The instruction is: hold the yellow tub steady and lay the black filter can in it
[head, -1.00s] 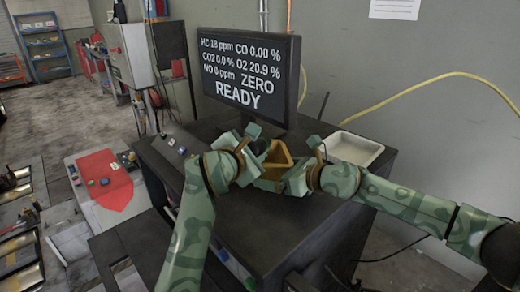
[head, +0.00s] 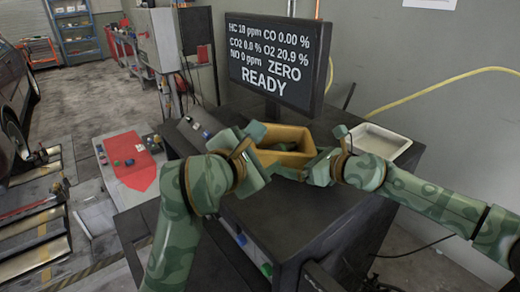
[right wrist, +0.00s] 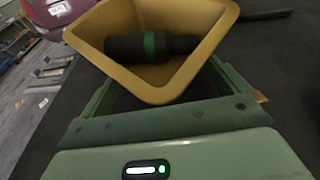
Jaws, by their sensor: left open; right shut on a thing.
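The yellow tub (head: 285,134) stands on the dark cabinet top below the monitor. In the right wrist view the tub (right wrist: 105,22) fills the top, and the black filter can (right wrist: 185,46) with a green band lies on its side inside. The can cannot be made out in the head view. My right gripper (head: 311,166) is shut on the tub from the right side. My left gripper (head: 263,160) is open at the tub's left side, apart from the can; its fingertips are partly hidden.
A white tray (head: 396,142) sits on the cabinet's right rear corner. The monitor (head: 270,60) stands behind the tub. Small items (head: 195,127) lie at the cabinet's left edge. A lower surface with a red cloth (head: 130,175) is to the left.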

